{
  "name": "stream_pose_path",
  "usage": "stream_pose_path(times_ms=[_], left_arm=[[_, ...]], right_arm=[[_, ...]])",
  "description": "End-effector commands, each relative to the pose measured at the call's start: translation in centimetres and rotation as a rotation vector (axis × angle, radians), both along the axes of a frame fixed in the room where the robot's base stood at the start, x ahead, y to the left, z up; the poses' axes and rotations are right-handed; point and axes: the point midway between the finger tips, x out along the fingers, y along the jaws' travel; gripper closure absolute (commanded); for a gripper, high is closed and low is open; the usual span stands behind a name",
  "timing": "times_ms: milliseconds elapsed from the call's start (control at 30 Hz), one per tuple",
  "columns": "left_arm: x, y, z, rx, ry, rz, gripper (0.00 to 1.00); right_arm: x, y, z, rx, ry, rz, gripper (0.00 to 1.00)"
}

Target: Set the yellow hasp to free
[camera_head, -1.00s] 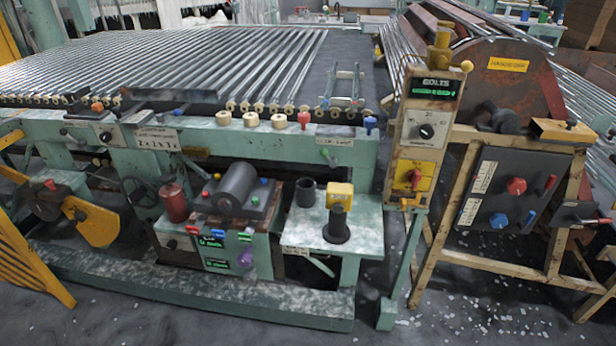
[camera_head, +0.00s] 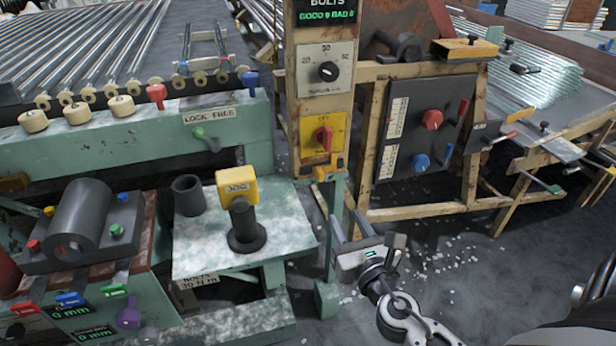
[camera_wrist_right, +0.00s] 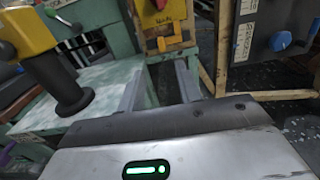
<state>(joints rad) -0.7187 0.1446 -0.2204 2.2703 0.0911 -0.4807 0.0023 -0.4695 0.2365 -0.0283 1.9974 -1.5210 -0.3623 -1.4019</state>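The yellow hasp (camera_head: 318,174) sits at the bottom edge of the yellow panel with the red rotary switch (camera_head: 324,139), on the tan post. In the right wrist view the hasp (camera_wrist_right: 172,43) shows at the top, just beyond the fingers. Its exact setting is too small to tell. My right gripper (camera_head: 351,226) is open and empty, below the hasp and slightly to its right in the head view. Its two fingers (camera_wrist_right: 158,85) point up toward the hasp, apart from it. My left gripper is not in view.
A dark panel with red and blue knobs (camera_head: 424,140) stands right of the post. A small bench (camera_head: 205,255) with a yellow-topped tool (camera_head: 240,190) and a dark cup (camera_head: 187,195) is on the left. Glass tubes lie behind. The space in front of the post is open.

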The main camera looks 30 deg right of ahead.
Motion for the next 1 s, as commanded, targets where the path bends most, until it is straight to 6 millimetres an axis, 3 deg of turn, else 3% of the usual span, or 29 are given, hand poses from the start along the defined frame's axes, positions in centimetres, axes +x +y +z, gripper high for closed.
stream_pose_path(times_ms=[167,700,1000], left_arm=[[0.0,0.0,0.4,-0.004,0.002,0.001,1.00],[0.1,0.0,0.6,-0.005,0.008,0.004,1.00],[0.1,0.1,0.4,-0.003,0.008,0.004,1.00]], right_arm=[[1.7,-0.5,0.2,-0.017,-0.002,-0.001,0.65],[12.5,-3.1,0.0,-0.012,-0.002,-0.001,0.65],[15.3,-3.7,0.0,-0.010,-0.001,0.000,0.65]])
